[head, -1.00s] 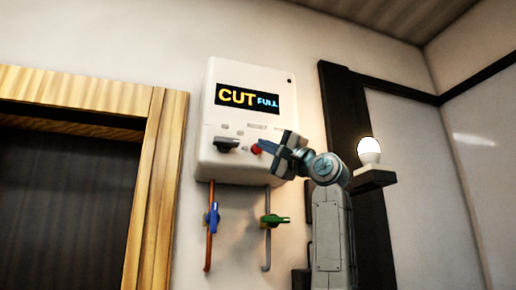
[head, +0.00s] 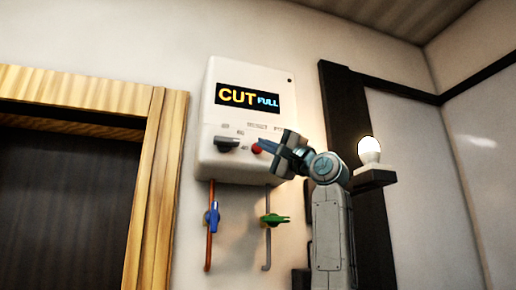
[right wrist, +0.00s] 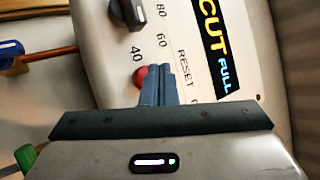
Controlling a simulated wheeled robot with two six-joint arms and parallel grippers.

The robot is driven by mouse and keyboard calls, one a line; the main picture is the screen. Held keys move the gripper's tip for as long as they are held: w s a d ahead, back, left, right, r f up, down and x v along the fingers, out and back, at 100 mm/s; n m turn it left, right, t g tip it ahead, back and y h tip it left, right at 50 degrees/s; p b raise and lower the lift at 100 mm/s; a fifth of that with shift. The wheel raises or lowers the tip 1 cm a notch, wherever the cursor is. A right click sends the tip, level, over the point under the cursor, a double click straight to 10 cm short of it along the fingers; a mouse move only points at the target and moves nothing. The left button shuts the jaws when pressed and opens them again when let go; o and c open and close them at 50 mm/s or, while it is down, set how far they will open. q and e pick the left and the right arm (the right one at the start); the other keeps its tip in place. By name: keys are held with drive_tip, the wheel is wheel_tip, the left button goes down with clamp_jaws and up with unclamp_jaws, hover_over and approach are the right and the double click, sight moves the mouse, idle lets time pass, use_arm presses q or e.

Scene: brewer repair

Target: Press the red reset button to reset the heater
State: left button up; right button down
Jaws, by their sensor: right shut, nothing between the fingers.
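The white heater box (head: 232,108) hangs on the wall, and its display (head: 247,98) reads "CUT FULL". The red reset button (head: 257,149) sits at the lower right of its front, right of the black knob (head: 226,144). My right gripper (head: 262,144) is shut and empty, its fingertips at the button. In the right wrist view the blue fingers (right wrist: 158,84) overlap the red button (right wrist: 139,76) and partly hide it; the word "RESET" is beside them. I cannot tell whether the tips touch the button. My left gripper is not in view.
Below the box, a copper pipe has a blue valve handle (head: 212,217) and a grey pipe has a green one (head: 274,220). A lit bulb (head: 369,151) stands on a dark shelf (head: 374,177) to the right. A wooden door frame (head: 160,180) is at left.

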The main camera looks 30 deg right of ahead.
idle(0.7)
drive_tip(key=shift+w+d, duration=0.15)
drive_tip(key=shift+w, duration=0.3)
drive_tip(key=shift+w+d+p, duration=0.1)
drive_tip(key=shift+w+p, duration=0.35)
drive_tip(key=shift+p, duration=0.1)
idle(0.5)
drive_tip(key=shift+s, duration=0.15)
idle(0.3)
drive_tip(key=shift+s+a+b, duration=0.2)
drive_tip(key=shift+s+b, duration=0.4)
drive_tip(key=shift+s, duration=0.05)
drive_tip(key=shift+s, duration=0.1)
